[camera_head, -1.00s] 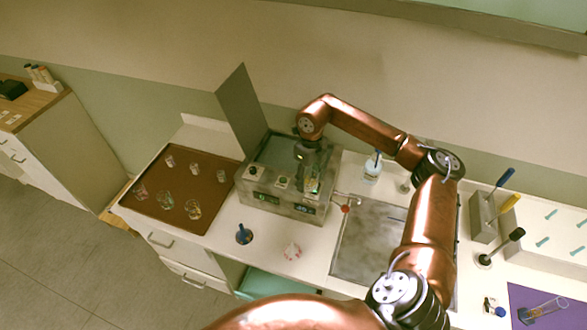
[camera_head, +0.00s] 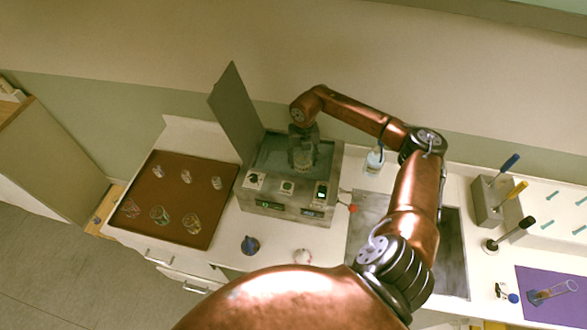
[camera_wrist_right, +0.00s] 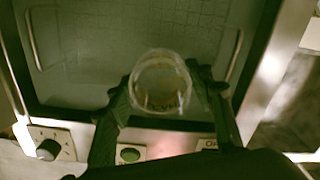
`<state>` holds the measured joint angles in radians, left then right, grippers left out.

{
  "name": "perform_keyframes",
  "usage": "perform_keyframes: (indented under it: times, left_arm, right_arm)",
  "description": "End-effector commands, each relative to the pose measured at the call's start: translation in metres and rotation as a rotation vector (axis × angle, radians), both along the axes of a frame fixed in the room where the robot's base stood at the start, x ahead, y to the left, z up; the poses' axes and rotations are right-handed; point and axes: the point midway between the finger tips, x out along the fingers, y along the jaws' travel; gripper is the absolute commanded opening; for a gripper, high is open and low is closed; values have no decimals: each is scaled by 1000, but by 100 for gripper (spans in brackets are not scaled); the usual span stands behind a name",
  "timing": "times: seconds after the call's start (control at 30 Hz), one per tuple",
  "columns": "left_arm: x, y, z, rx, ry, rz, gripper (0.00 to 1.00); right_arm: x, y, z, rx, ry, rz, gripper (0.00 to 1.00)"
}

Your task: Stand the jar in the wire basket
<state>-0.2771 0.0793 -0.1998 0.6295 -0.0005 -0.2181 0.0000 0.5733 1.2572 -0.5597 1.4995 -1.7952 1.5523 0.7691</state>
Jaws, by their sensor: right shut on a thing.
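A clear glass jar (camera_wrist_right: 160,84), round-mouthed, shows in the right wrist view between the two dark fingers of my right gripper (camera_wrist_right: 163,98). My right gripper (camera_head: 303,158) is shut on it, over the open bath of a grey metal box (camera_head: 282,203). The wire basket (camera_wrist_right: 130,38) lies in the bath, with a fine grid and a thin handle at each side. The jar is in front of part of the grid; whether it touches the basket cannot be told. My left gripper is not in view.
The box's lid (camera_head: 235,112) stands open at its left. A brown tray (camera_head: 172,208) with several small glasses is further left. A red-tipped tap (camera_head: 350,208) sticks out at the box's right.

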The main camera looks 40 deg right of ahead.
Motion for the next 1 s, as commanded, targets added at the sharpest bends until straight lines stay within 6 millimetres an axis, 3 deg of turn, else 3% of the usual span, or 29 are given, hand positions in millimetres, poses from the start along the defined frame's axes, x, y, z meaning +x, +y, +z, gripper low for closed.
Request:
perform_keyframes:
  times: [0.13, 0.3, 0.47, 0.6, 0.73, 1.0]
  left_arm:
    - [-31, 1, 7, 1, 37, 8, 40]
    - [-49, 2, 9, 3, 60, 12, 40]
    - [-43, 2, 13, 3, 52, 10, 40]
    - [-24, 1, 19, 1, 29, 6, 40]
    - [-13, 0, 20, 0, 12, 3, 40]
    - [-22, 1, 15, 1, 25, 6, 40]
  right_arm:
    - [4, 7, -25, 5, 2, 9, 23]
    - [6, 7, -42, 3, -1, 13, 23]
    - [4, 6, -58, 2, 1, 11, 23]
    - [4, 6, -76, 2, 0, 10, 23]
    - [4, 5, -81, 1, -2, 11, 23]
    - [4, 5, -85, 2, -1, 10, 23]
